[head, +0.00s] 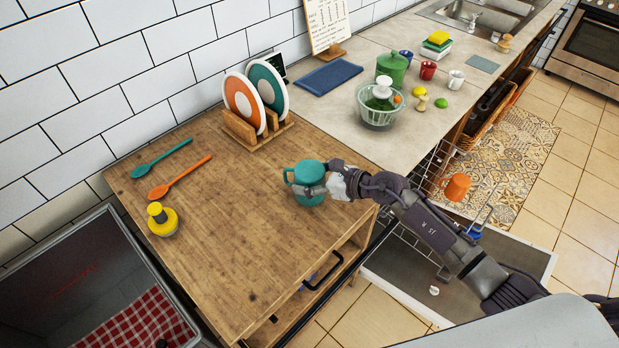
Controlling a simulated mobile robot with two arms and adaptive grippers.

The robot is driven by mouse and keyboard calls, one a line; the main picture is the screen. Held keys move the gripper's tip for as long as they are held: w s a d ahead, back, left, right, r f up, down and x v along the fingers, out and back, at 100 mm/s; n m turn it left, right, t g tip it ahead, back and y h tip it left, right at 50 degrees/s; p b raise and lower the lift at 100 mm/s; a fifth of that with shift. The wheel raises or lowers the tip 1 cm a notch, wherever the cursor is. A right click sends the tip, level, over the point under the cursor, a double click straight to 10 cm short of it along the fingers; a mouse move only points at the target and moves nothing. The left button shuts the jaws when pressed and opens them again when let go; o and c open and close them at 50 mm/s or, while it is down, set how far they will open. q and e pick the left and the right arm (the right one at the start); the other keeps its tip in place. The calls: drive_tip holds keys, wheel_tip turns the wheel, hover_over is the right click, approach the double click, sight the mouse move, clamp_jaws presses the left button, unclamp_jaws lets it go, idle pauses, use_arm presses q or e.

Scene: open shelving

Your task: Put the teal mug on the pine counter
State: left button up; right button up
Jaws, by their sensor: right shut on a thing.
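The teal mug (305,188) is upright over the right part of the brown wooden counter top (235,235), which looks like the pine counter. Its handle points left. My right gripper (328,180) comes in from the right and is shut on the mug's right side. The mug's base is at or very close to the wood; I cannot tell whether it touches. The gripper hides part of the mug's right side. My left gripper is not in the head view.
A wooden rack (257,135) with two plates stands behind the mug. A glass bowl (379,108) stands on the stone counter. The wood's middle and front are clear.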

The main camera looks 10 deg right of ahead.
drive_tip(key=shift+w+f, duration=0.1)
drive_tip(key=shift+f, duration=0.35)
drive_tip(key=shift+f, duration=0.1)
drive_tip(key=o, duration=1.3)
